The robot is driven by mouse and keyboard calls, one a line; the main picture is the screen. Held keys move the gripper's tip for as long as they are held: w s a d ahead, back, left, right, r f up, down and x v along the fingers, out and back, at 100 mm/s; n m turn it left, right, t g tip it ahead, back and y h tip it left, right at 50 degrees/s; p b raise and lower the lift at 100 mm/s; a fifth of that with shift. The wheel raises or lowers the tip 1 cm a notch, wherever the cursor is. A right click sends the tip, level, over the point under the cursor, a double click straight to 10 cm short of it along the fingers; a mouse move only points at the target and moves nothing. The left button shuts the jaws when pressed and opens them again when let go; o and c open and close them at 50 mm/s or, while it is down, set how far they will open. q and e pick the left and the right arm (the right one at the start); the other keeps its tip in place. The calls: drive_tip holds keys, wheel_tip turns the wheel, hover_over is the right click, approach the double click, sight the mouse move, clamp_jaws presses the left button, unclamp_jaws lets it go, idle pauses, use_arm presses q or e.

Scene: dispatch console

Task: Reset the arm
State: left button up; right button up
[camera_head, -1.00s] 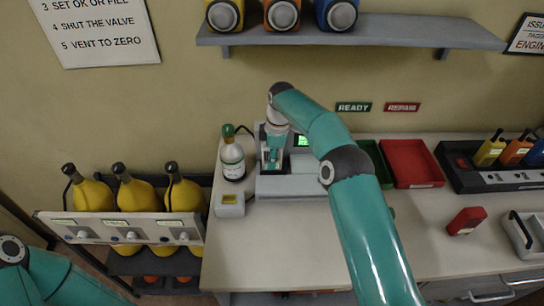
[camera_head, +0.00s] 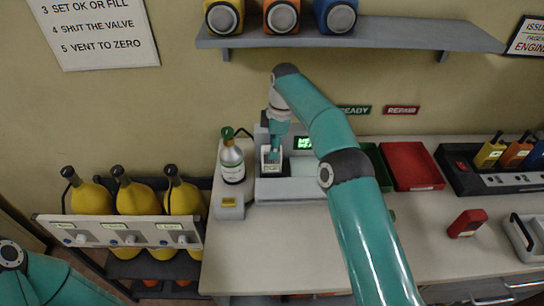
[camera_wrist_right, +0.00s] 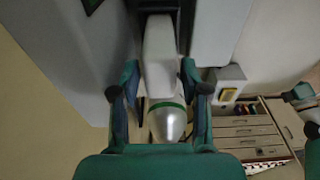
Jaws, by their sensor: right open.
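My right gripper (camera_head: 273,152) points down over the grey console station (camera_head: 312,187) with a lit green display (camera_head: 304,143). A small pale block (camera_head: 271,163) stands in the station's left bay below it. I cannot tell whether the fingers touch either one. My left arm shows at the lower left of the head view, but its gripper is out of frame.
A green-capped bottle (camera_head: 232,163) and a small grey box (camera_head: 230,207) stand left of the station. A red tray (camera_head: 412,166), a red device (camera_head: 467,223) and a black charger (camera_head: 495,180) are on the right. A shelf (camera_head: 350,32) hangs above. The front middle counter is clear.

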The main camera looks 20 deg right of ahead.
drive_tip(key=shift+r, duration=0.9)
drive_tip(key=shift+d, duration=0.1)
